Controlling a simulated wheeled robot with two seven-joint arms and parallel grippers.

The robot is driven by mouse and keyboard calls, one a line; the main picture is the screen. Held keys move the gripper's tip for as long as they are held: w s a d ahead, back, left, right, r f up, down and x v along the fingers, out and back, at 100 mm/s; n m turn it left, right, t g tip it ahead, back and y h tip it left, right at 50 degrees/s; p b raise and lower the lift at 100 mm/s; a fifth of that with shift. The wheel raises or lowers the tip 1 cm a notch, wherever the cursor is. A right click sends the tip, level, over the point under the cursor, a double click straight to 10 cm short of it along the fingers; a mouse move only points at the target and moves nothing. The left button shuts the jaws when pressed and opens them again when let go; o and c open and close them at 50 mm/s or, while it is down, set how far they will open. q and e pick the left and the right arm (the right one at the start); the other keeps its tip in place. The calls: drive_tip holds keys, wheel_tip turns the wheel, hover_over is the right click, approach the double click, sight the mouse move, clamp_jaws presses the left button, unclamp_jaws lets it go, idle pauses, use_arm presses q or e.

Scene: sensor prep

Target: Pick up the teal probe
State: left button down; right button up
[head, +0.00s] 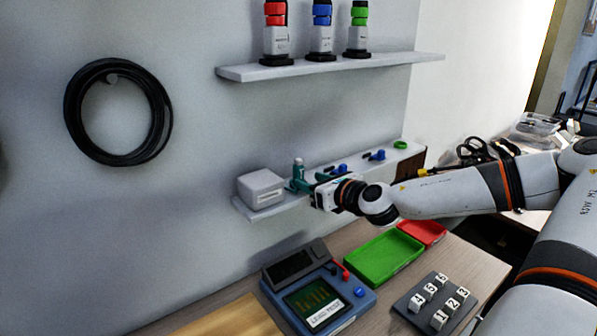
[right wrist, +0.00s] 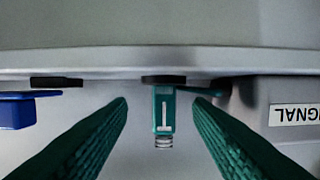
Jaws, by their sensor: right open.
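The teal probe (head: 298,170) stands upright on the lower wall shelf, just right of a white box. In the right wrist view the teal probe (right wrist: 163,112) shows near the middle, with a white mark, a silver tip and a dark base against the shelf. My right gripper (head: 306,184) is at the shelf beside the probe and partly hides its lower part. In the right wrist view its two green ridged fingers (right wrist: 160,105) are open, one on each side of the probe, with gaps to both. My left gripper is not in view.
The white box (head: 261,188) with a label stands close beside the probe. Blue parts (head: 375,155) and a green ring (head: 400,144) lie farther right on the lower shelf (head: 270,206). Below, the table holds a blue tester (head: 318,300), a green tray (head: 384,258) and a numbered block (head: 437,303).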

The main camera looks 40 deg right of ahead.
sight(302, 174)
drive_tip(key=shift+w+r+p, duration=0.1)
drive_tip(key=shift+w+p, duration=0.35)
drive_tip(key=shift+w, duration=0.05)
drive_tip(key=p+x, duration=0.3)
drive_tip(key=shift+w+r, duration=0.25)
drive_tip(key=shift+r, duration=0.1)
drive_tip(key=shift+w+f+p, duration=0.3)
drive_tip(key=shift+w+p, duration=0.1)
drive_tip(key=shift+w, duration=0.1)
clamp_jaws()
